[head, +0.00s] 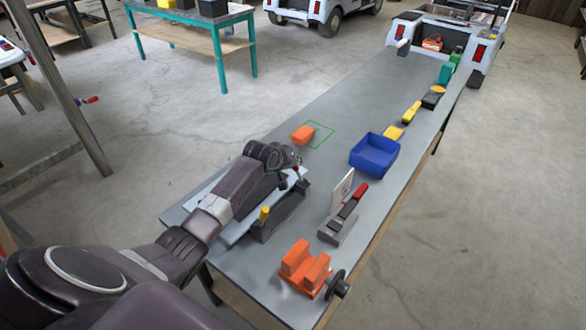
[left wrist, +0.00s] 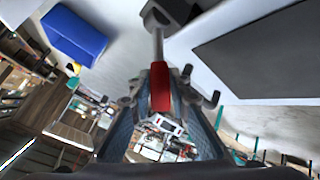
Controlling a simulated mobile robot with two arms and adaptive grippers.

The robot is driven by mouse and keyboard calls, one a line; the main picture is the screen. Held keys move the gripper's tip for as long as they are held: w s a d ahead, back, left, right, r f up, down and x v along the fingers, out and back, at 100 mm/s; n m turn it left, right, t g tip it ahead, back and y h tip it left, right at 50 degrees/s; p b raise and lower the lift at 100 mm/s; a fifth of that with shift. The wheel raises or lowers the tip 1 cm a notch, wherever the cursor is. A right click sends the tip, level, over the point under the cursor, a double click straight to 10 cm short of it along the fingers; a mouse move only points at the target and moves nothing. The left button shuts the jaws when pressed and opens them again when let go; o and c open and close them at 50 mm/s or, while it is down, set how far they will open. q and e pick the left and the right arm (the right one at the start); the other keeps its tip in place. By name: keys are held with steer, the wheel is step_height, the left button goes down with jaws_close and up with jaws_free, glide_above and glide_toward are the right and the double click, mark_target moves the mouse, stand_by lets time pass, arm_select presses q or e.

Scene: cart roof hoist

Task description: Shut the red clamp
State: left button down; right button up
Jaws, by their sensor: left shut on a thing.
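My left gripper (head: 290,167) reaches over a fixture near the front of the bench. In the left wrist view its two fingers (left wrist: 160,110) are shut on the red handle (left wrist: 160,85) of the clamp. A grey shaft (left wrist: 158,45) runs from the handle to a dark clamp body (left wrist: 172,12). In the head view my gripper hides most of this clamp. The dark grey fixture (head: 283,215) carries a yellow-tipped clamp (head: 264,213), and a pale panel (head: 235,232) lies beside it. My right gripper is not in view.
A grey stand with a red-handled lever (head: 350,208) is right of the fixture. An orange vise (head: 304,268) is at the front. The bench middle is mostly clear.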

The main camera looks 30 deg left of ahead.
arm_select(q)
steer(key=shift+a+f+h+b, duration=0.3)
steer(key=shift+a+f+h, duration=0.05)
steer(key=shift+a+h, duration=0.1)
steer(key=f+n+h+b, duration=0.1)
steer(key=b, duration=0.2)
steer(key=a+f+n+h+b, duration=0.1)
steer(key=h+b, duration=0.1)
steer(key=b, duration=0.1)
steer(key=a+f+n+h+b, duration=0.1)
steer(key=b, duration=0.2)
steer(key=shift+w+a+f+h+b, duration=0.15)
steer(key=shift+a+f+h+b, duration=0.1)
steer(key=shift+h+b, duration=0.15)
steer(key=shift+f+h+b, duration=0.15)
steer(key=shift+h+b, duration=0.2)
steer(key=shift+b, duration=0.65)
steer(key=shift+n, duration=0.3)
steer(key=c, duration=1.8)
jaws_free()
steer(key=shift+o, duration=0.2)
steer(key=shift+a, duration=0.1)
steer(key=v, duration=1.2)
